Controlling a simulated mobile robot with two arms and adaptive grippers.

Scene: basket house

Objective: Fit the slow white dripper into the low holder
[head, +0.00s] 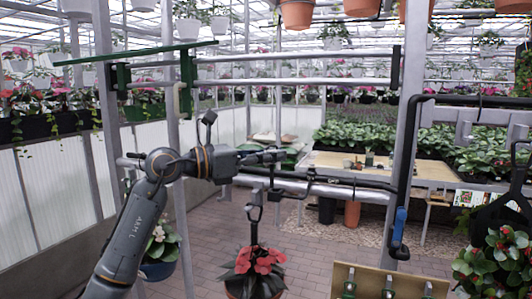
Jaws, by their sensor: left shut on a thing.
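I cannot pick out the white dripper with certainty. My right gripper is not in view.
The red-flowered plant (256,262) hangs on a dark hanger below my left gripper. A silver rail (345,191) with dark clamps crosses behind it. A post with a black bent pipe and blue grip (399,223) stands at right. A plant table (378,170) is farther back.

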